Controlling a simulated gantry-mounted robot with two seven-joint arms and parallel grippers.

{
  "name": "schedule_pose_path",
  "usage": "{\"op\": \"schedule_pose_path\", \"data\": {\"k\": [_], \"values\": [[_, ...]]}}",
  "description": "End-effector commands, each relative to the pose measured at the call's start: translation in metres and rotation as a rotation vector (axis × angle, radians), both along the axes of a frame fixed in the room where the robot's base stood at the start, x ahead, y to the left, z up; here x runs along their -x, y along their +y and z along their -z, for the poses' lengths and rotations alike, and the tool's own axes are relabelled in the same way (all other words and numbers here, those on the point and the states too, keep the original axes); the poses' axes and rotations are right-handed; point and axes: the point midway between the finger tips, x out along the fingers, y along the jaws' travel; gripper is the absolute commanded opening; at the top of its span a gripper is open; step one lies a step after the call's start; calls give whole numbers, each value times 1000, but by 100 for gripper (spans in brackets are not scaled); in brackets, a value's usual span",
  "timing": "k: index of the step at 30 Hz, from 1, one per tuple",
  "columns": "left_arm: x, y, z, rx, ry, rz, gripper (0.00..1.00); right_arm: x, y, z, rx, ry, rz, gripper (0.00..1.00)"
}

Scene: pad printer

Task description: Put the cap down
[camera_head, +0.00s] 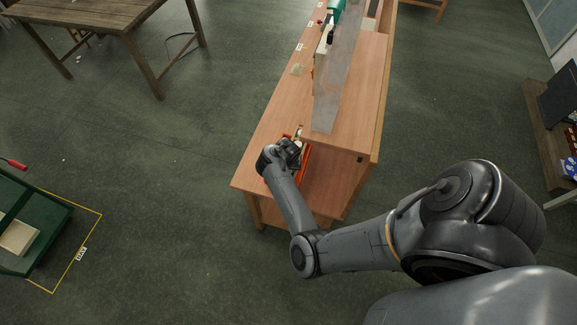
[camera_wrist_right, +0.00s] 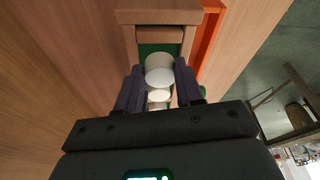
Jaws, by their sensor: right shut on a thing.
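My right gripper (camera_wrist_right: 160,68) is shut on a white round cap (camera_wrist_right: 159,72), which sits between the two dark fingertips in the right wrist view. Another white rounded piece (camera_wrist_right: 158,96) shows behind it, closer to the palm. Just beyond the cap is a small wooden holder (camera_wrist_right: 160,16) with a green inside. In the head view my right gripper (camera_head: 290,153) is over the near end of the wooden bench, and the cap cannot be made out there. My left gripper is not in view.
An orange-red tray (camera_wrist_right: 208,38) lies beside the wooden holder; it also shows under the gripper in the head view (camera_head: 304,164). A raised shelf with a long grey strip (camera_head: 335,90) stands on the bench (camera_head: 268,128).

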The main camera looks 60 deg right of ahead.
Motion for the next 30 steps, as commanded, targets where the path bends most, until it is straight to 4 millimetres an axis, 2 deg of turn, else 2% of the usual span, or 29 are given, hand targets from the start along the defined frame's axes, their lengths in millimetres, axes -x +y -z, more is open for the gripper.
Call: {"op": "schedule_pose_path", "data": {"k": [16,17,21,26,30], "values": [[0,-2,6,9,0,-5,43,2,1,16,-1,5,-4,4],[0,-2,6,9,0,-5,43,2,1,16,-2,5,-4,41],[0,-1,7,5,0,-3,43,3,0,18,-2,8,-3,62],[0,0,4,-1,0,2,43,4,0,11,-2,9,-3,62],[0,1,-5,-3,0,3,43,4,2,-8,0,7,-2,62]]}}
